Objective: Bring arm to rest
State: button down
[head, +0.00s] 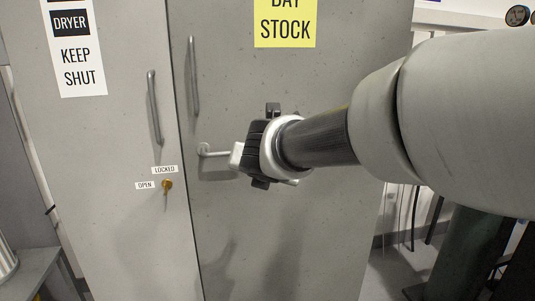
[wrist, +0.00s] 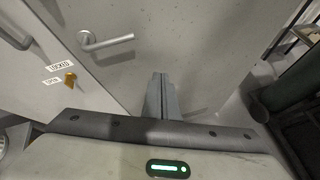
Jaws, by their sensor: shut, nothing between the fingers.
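My gripper (head: 236,155) is in front of the grey cabinet's right door (head: 290,220), close to its lever handle (head: 212,151), which it partly covers in the head view. In the wrist view the two fingers (wrist: 160,95) are together with nothing between them, and the lever handle (wrist: 105,41) lies up and to the left, apart from the fingertips. My arm reaches in from the right of the head view. Both cabinet doors look closed.
The left door (head: 120,200) has a vertical handle (head: 154,107) and a brass key or knob (head: 166,186) beside LOCKED and OPEN labels. A second vertical handle (head: 194,76) is on the right door. A grey bench (head: 40,268) stands at lower left. A dark green cylinder (head: 465,255) stands at lower right.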

jog(key=s+d+f+m+g+h, duration=0.2)
jog(key=s+d+m+g+h, duration=0.1)
jog(key=s+d+m, duration=1.1)
jog(key=s+d+f+m+g+y, duration=0.1)
jog(key=s+f+m+g, duration=0.1)
jog(key=s+m, duration=0.65)
jog(key=s+d+f+m+g+y, duration=0.1)
jog(key=s+f+m, duration=0.3)
jog(key=m, duration=0.7)
notch_tip(320, 180, up, 22)
jog(key=p, duration=2.1)
jog(key=shift+s+r, duration=0.15)
jog(key=shift+r, duration=0.05)
